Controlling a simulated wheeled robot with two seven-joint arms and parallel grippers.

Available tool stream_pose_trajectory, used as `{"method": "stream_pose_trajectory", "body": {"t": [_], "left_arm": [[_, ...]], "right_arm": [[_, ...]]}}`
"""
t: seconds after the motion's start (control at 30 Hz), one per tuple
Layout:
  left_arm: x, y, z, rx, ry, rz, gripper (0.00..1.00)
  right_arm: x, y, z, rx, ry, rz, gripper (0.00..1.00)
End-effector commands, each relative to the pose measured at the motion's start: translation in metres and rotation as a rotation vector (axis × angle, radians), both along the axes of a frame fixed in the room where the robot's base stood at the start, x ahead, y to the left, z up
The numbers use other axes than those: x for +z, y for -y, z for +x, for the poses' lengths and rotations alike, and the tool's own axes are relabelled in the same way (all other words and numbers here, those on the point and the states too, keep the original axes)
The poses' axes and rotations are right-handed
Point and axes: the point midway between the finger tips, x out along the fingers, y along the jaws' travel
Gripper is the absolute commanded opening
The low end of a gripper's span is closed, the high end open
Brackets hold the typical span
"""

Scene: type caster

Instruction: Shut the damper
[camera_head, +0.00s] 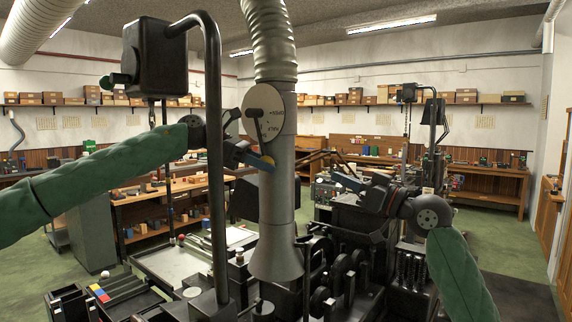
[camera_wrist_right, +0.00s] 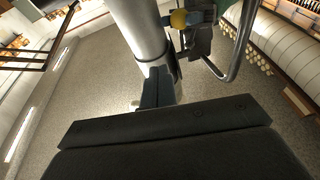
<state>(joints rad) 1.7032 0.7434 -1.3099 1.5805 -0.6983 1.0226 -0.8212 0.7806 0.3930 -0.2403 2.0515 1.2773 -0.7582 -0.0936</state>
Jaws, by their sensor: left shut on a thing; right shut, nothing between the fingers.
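The damper is a round pale plate (camera_head: 268,108) with small markings on the grey vertical duct (camera_head: 279,190). A yellow knob (camera_head: 268,159) shows at the lever's lower end, and a yellow knob (camera_wrist_right: 179,19) also shows in the right wrist view. My left gripper (camera_head: 262,161) comes in from the left and is shut on the knob, partly hiding it. My right gripper (camera_head: 338,178) is shut and empty, right of the duct and apart from it.
A dark bent post (camera_head: 215,150) with a black box (camera_head: 153,57) stands left of the duct, close to my left arm. Black machinery (camera_head: 345,255) fills the space below my right gripper. Workbenches and a shelf of boxes (camera_head: 365,97) line the walls.

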Motion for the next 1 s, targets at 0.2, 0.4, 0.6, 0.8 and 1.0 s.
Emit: {"method": "stream_pose_trajectory", "body": {"t": [0.2, 0.4, 0.6, 0.8, 1.0], "left_arm": [[-0.002, 0.000, 0.000, 0.000, -0.001, 0.001, 0.00], [-0.002, 0.000, 0.000, 0.000, -0.001, 0.001, 0.00], [-0.002, 0.000, 0.000, 0.000, -0.002, 0.001, 0.00], [-0.002, 0.000, 0.000, 0.000, -0.001, 0.001, 0.00], [-0.002, 0.000, 0.000, 0.000, -0.001, 0.001, 0.00]], "right_arm": [[0.021, -0.017, -0.027, 0.083, -0.007, 0.033, 0.00], [0.029, -0.035, -0.019, 0.087, -0.006, 0.036, 0.00], [0.039, -0.063, -0.004, 0.086, -0.005, 0.035, 0.00], [0.048, -0.091, 0.011, 0.086, -0.006, 0.034, 0.00], [0.042, -0.115, 0.023, 0.085, -0.008, 0.034, 0.00]]}}
